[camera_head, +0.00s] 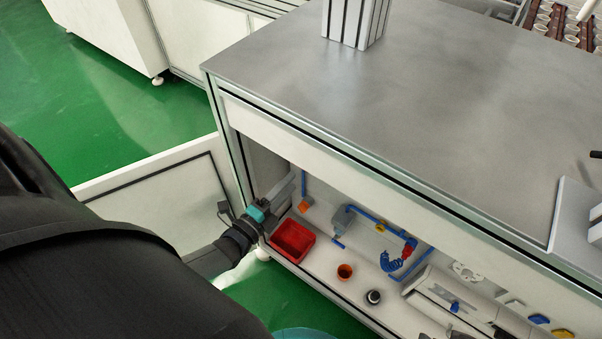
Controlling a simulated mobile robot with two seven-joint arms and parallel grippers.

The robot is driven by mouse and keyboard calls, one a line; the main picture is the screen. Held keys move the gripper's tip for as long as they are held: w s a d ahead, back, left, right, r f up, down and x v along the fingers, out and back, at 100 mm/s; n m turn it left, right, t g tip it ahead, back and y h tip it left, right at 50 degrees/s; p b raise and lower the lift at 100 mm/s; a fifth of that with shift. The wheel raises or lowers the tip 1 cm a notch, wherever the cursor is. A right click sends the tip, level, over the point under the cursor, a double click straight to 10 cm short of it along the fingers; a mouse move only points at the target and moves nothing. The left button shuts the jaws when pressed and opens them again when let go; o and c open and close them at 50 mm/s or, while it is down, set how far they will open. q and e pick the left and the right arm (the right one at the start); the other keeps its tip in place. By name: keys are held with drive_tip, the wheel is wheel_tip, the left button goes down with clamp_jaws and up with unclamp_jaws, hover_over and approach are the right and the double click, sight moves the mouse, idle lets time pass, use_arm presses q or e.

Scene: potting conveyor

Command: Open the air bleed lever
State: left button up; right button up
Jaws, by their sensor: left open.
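My left gripper (287,190) reaches from the left into the open front of the cabinet, just above and behind a red bin. It is open, with nothing seen between its fingers. Just right of its fingers, a blue pipe ends in a small orange part (305,204). Farther right on the back wall are a grey unit (344,217) with blue piping, a small yellow part (381,226), and a red part (408,250) by a coiled blue hose. I cannot tell which of these is the air bleed lever. My right gripper does not show.
The red bin (293,242), an orange cup (345,271) and a dark round pot (374,296) stand on the cabinet's shelf. The grey worktop (400,90) overhangs the opening. An open white door (160,208) stands at the left.

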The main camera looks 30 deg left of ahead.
use_arm(q)
drive_tip(key=shift+w+d+b, duration=0.2)
drive_tip(key=shift+w+b, duration=0.65)
drive_tip(key=shift+w, duration=2.05)
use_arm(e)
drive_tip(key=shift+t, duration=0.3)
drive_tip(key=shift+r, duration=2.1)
use_arm(q)
clamp_jaws()
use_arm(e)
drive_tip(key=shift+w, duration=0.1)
